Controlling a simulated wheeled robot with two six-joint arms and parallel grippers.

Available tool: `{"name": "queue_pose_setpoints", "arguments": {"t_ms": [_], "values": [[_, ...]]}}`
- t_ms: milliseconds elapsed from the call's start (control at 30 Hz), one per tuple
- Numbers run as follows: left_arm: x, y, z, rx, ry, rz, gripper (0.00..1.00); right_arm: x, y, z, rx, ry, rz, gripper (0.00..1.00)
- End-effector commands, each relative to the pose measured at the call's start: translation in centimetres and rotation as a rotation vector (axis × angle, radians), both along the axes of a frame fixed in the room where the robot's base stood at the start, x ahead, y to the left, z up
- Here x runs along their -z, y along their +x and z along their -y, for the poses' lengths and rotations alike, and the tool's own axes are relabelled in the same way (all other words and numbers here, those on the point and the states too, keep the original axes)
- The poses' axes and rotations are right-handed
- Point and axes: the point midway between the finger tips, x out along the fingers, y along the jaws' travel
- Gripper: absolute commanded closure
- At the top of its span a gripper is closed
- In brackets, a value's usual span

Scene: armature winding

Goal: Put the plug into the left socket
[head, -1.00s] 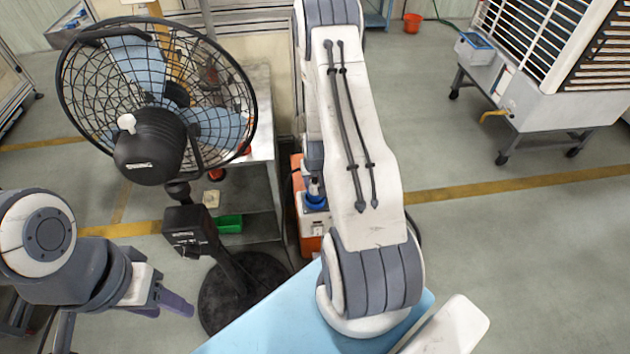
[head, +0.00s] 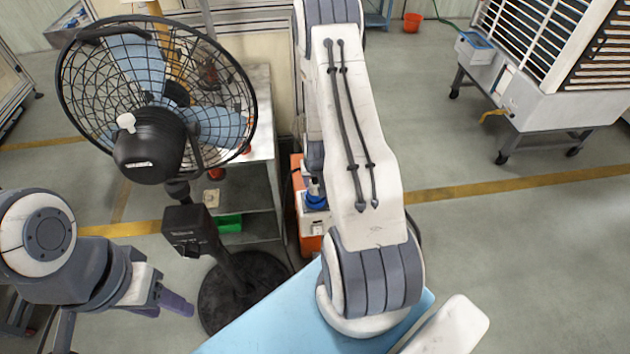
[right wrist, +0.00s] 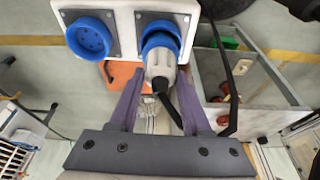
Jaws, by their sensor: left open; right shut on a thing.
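In the right wrist view a white socket box carries two round blue sockets side by side. The picture-left socket (right wrist: 90,38) is empty. The plug (right wrist: 160,66), pale grey with a black cable, is between the purple fingers of my right gripper (right wrist: 160,76), which is shut on it. The plug's front overlaps the picture-right socket (right wrist: 160,24); I cannot tell how far it enters. In the head view my right arm hides that gripper and the plug, and part of the socket box (head: 314,216) shows beside the arm. My left gripper (head: 173,306) is open and empty at the lower left.
A black pedestal fan (head: 150,100) stands between my left gripper and the metal shelf (head: 250,205). A green bin (head: 230,222) sits on the shelf. An air cooler (head: 560,90) is at the far right.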

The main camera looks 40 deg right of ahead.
Motion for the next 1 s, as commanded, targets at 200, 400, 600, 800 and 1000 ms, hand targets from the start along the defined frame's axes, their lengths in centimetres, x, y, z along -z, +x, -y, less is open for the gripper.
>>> {"name": "queue_pose_setpoints", "arguments": {"t_ms": [200, 400, 600, 800, 1000], "values": [[0.4, 0.0, 0.0, 0.000, 0.000, 0.000, 0.50, 0.4, 0.0, 0.0, 0.000, -0.001, 0.001, 1.00], [0.7, 0.0, 0.0, 0.000, 0.000, 0.000, 0.50, 0.8, 0.0, 0.0, 0.000, -0.001, 0.001, 1.00], [1.0, 0.0, 0.0, 0.000, 0.000, 0.000, 0.50, 1.2, 0.0, 0.0, 0.000, -0.001, 0.001, 1.00], [0.9, 0.0, 0.0, 0.000, 0.000, 0.000, 0.50, 1.1, 0.0, 0.0, 0.000, -0.001, 0.001, 0.40], [0.7, 0.0, 0.0, 0.001, 0.000, 0.000, 0.50, 0.8, -0.1, 0.0, 0.000, 0.000, 0.000, 0.40]]}}
